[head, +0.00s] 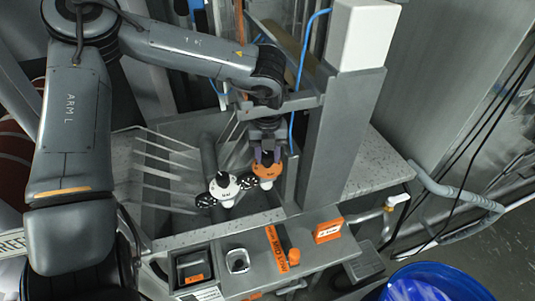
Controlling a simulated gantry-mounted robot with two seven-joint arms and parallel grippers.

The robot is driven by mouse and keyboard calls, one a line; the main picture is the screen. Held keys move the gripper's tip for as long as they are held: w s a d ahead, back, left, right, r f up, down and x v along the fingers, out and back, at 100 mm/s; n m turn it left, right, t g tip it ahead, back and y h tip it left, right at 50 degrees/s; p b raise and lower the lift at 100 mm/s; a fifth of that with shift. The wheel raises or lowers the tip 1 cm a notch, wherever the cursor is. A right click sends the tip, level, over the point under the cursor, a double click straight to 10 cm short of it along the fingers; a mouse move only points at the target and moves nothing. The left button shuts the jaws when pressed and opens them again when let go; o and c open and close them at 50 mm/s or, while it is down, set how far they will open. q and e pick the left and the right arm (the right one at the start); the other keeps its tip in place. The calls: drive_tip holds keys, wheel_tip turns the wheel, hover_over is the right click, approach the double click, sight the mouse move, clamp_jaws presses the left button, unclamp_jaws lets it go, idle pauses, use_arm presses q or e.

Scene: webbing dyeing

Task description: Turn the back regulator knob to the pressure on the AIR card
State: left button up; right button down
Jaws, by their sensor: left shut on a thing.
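My left gripper (266,157) reaches down from above, shut on the black knob on top of the orange regulator (267,172); its fingers mostly hide that knob. The orange regulator stands just right of and behind a white regulator (223,188), which has a bare black knob on top. Both have dark gauges at the side, too small to read. An orange card with a white label (328,230) stands on the front ledge at the right; its writing is too small to read. My right gripper is not in view.
A grey upright post (342,135) with a white top stands close to the right of the gripper. Metal fins (165,160) lie left of the regulators. The front ledge holds a grey bin (193,268) and an orange cylinder (294,256). A blue tub (435,283) is at lower right.

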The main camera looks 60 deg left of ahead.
sight(268, 155)
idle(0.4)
use_arm(q)
drive_tip(key=o, duration=1.1)
drive_tip(key=shift+c, duration=0.2)
wheel_tip(268, 155, up, 11)
drive_tip(key=b, duration=0.1)
drive_tip(key=shift+d, duration=0.15)
